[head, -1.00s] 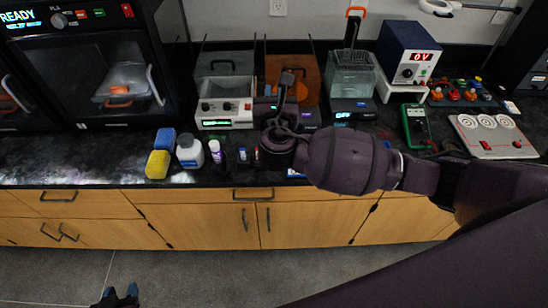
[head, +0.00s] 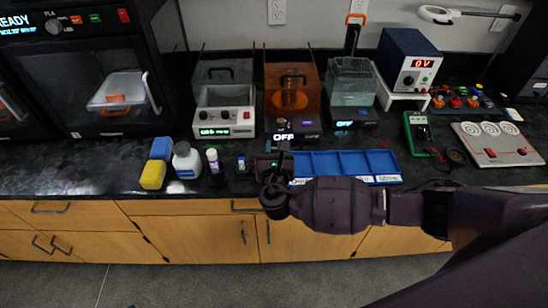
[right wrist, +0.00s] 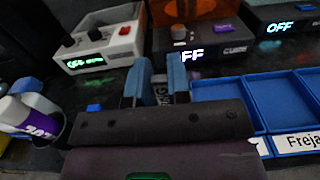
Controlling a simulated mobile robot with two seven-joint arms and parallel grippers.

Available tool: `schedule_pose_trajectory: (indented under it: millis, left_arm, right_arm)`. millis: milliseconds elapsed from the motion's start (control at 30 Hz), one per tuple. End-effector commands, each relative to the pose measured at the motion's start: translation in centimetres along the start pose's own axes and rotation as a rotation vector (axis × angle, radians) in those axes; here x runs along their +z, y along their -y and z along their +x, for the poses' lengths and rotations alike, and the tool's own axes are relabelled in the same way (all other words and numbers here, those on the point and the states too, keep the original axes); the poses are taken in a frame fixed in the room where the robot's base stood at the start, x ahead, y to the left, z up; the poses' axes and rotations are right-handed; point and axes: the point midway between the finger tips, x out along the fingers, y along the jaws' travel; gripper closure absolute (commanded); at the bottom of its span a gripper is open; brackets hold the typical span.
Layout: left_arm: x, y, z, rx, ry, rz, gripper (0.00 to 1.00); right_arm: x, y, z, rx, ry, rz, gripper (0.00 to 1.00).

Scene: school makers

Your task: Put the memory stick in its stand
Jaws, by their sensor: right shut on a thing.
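My right gripper (head: 273,168) is low over the front of the bench, beside the left end of a blue tray. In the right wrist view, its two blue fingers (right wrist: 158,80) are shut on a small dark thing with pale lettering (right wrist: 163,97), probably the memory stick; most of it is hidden. A small blue-topped item (head: 241,163) stands left of the gripper, and its blue part also shows in the right wrist view (right wrist: 94,107). I cannot tell whether this is the stand. My left gripper is not in view.
The blue compartment tray (head: 345,163) lies right of the gripper. A purple-labelled bottle (head: 213,160), a white bottle (head: 186,160) and a yellow-and-blue sponge (head: 154,172) stand to the left. The grey device (head: 224,112) and orange-covered device (head: 292,95) stand behind.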

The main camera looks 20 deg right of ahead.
Motion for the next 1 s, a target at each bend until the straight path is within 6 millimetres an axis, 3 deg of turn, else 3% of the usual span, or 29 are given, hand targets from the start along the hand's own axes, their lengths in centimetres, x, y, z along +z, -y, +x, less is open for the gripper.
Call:
schedule_pose_trajectory:
  millis: [233, 667, 700, 800, 833, 1000]
  left_arm:
    - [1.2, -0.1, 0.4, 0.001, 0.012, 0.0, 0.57]
    - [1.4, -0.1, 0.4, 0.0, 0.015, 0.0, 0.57]
    - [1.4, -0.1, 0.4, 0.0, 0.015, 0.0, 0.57]
    - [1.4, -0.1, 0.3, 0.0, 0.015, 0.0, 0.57]
    - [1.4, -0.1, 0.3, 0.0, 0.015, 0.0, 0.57]
    - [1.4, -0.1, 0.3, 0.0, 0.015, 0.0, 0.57]
  right_arm:
    - [-3.5, 0.0, -0.1, 0.0, -0.003, -0.002, 1.0]
    - [-4.0, 0.0, 0.0, 0.0, -0.001, -0.001, 1.0]
    - [-3.9, 0.0, 0.0, 0.0, -0.001, -0.001, 0.76]
    - [-3.8, 0.0, 0.0, 0.0, -0.001, -0.001, 0.61]
    - [-3.8, 0.0, 0.0, 0.0, -0.001, -0.001, 0.57]
    - [-3.8, 0.0, 0.0, 0.0, -0.001, -0.001, 0.57]
